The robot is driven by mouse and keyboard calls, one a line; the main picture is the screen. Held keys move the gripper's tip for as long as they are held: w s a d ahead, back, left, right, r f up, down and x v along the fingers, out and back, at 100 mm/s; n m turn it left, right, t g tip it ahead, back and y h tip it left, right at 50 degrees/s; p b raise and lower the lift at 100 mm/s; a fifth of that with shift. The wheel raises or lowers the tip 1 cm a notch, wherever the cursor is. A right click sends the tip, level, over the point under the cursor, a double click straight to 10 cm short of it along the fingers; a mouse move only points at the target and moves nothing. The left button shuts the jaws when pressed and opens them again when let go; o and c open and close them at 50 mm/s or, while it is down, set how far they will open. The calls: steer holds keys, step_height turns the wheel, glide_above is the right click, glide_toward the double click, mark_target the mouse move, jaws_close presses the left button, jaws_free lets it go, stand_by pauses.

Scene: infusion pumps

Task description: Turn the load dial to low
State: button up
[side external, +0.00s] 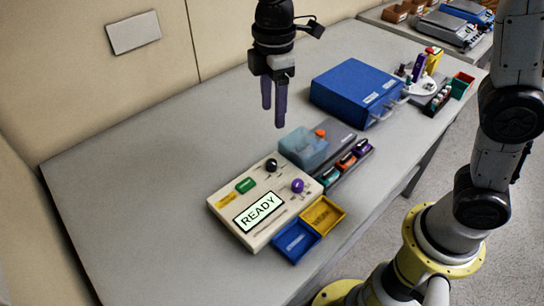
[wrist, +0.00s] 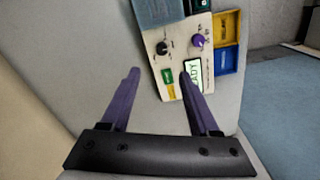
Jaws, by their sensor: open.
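A cream pump panel (side external: 226,216) lies on the table, with a lit display reading READY (side external: 258,212). It carries a black dial (side external: 271,165) and a purple dial (side external: 297,186); both also show in the wrist view, black (wrist: 162,48) and purple (wrist: 198,40). The small dial markings are too blurred to read, so I cannot tell which is the load dial. My gripper (side external: 274,115) is open and empty, well above the table and apart from both dials. In the wrist view my gripper (wrist: 160,74) has its right finger covering part of the display.
A green button (side external: 246,185) sits on the panel. Blue (side external: 296,242) and yellow (side external: 322,215) trays adjoin it. Behind are a translucent blue container (side external: 303,148) and a rack of vials (side external: 345,162). A blue box (side external: 350,90) stands farther back. The table's left is clear.

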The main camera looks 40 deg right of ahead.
mark_target(272, 162)
steer(key=f, duration=1.4)
steer(key=shift+s+a+f, duration=0.1)
steer(key=shift+a+f, duration=0.05)
steer(key=shift+a, duration=0.05)
jaws_close()
